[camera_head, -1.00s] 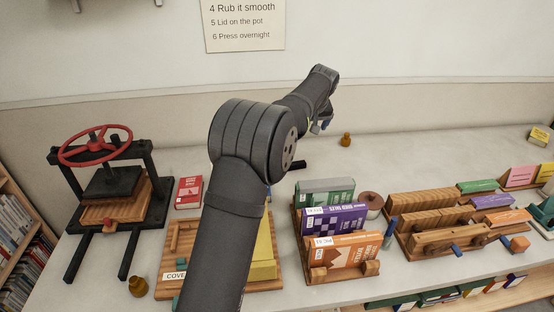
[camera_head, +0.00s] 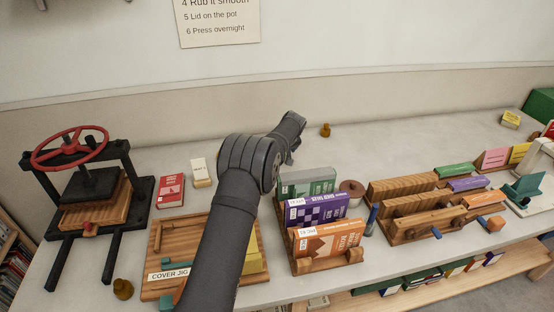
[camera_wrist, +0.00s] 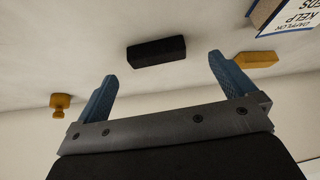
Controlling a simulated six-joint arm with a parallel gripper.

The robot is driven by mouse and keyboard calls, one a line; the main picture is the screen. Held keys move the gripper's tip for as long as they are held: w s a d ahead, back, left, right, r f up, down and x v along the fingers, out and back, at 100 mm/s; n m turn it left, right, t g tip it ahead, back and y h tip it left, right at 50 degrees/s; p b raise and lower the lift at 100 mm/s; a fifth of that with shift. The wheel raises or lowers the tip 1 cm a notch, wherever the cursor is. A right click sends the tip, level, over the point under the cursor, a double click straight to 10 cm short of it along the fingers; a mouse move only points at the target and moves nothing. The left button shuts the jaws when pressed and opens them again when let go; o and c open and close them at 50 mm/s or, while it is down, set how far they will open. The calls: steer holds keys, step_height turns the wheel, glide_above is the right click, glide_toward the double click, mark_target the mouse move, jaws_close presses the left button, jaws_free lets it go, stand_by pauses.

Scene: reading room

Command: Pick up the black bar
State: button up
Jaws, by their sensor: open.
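The black bar (camera_wrist: 157,51) lies on the pale worktop in the wrist view. It is a short, dark block set crosswise, just beyond and between my two blue fingertips. My gripper (camera_wrist: 163,69) is open, with nothing between its fingers, and the bar is apart from both of them. In the head view my arm reaches toward the back of the worktop, and its dark end (camera_head: 290,132) hides the fingers. The bar cannot be made out in the head view.
An amber knob-shaped piece (camera_wrist: 60,102) and a yellowish block (camera_wrist: 256,60) lie near the fingers. A labelled book (camera_wrist: 286,16) is at the upper right. In the head view, a book rack (camera_head: 325,262) stands right of my arm and a press (camera_head: 92,190) left.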

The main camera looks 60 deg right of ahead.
steer(key=shift+d+x, duration=0.15)
steer(key=shift+x, duration=1.2)
steer(key=shift+d+x, duration=0.1)
steer(key=shift+x, duration=1.3)
steer(key=shift+s, duration=0.15)
